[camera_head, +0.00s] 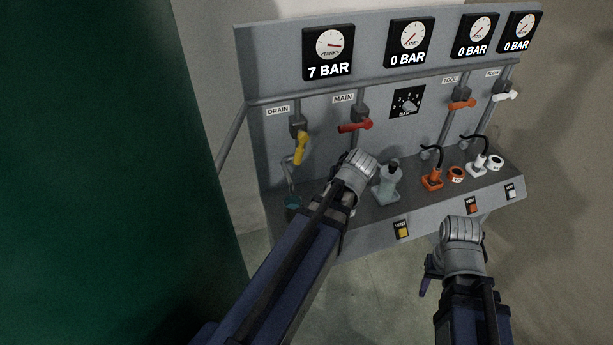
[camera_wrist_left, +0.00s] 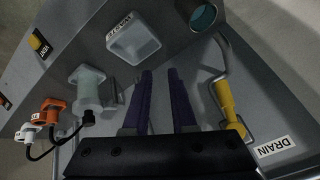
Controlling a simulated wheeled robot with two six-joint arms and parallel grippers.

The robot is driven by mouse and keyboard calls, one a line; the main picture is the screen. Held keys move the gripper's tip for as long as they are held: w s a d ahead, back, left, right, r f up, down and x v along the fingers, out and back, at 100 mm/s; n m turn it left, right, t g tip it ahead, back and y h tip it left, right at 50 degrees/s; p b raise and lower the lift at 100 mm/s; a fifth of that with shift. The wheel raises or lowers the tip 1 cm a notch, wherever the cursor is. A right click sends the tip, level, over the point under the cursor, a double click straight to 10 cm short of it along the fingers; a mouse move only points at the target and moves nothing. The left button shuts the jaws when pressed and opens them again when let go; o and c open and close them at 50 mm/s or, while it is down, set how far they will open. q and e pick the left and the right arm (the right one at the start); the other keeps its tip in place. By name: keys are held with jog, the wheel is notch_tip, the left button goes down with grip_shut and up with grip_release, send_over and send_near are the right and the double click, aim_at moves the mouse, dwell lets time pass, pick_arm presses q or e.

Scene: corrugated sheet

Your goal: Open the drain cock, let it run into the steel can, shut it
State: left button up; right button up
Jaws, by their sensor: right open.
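The drain cock (camera_head: 300,149) has a yellow handle hanging down below the DRAIN label; it also shows in the left wrist view (camera_wrist_left: 228,102). A bent pipe runs down from it. A round vessel with a teal inside, apparently the steel can (camera_head: 292,202), stands below the pipe; its round opening shows in the left wrist view (camera_wrist_left: 204,17). I see no running liquid. My left gripper (camera_wrist_left: 160,72) is open and empty, left of the yellow handle in the wrist view; my own wrist hides it in the head view. My right gripper (camera_head: 428,284) is open in front of the panel, away from the cock.
A red MAIN handle (camera_head: 356,126) is right of the drain cock. A pale grey-green fitting (camera_head: 388,184), an orange fitting (camera_head: 432,180) and a white fitting stand on the ledge. The TANKS gauge (camera_head: 328,50) reads 7 BAR.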

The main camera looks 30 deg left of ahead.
pick_arm(q)
jog(key=s+d+f+m+b, duration=0.1)
jog(key=s+d+f, duration=0.1)
jog(key=d, duration=0.2)
jog(key=s+d+f+m+g+h+b, duration=0.1)
jog(key=s+d+f+m, duration=0.1)
jog(key=d, duration=0.3)
jog(key=s+d+f+m+g+h+b, duration=0.1)
jog(key=s+d+f, duration=0.1)
jog(key=d, duration=0.3)
jog(key=shift+s+d+f+m, duration=0.25)
jog(key=shift+s+f+m, duration=0.05)
jog(key=shift+s, duration=0.15)
grip_shut()
jog(key=s+d+f+m+g+b, duration=0.1)
jog(key=s+d+f+m+b, duration=0.1)
jog(key=d+f+b, duration=0.15)
jog(key=w+a+f+m+y+b, duration=0.1)
jog(key=w+a+f+y+b, duration=0.1)
jog(key=w+a+y+b, duration=0.75)
jog(key=w+a+r+t+y+b, duration=0.1)
jog(key=w+a+r+y+b, duration=0.6)
jog(key=r+b, duration=0.1)
jog(key=shift+w+a, duration=0.2)
jog(key=shift+a, duration=0.2)
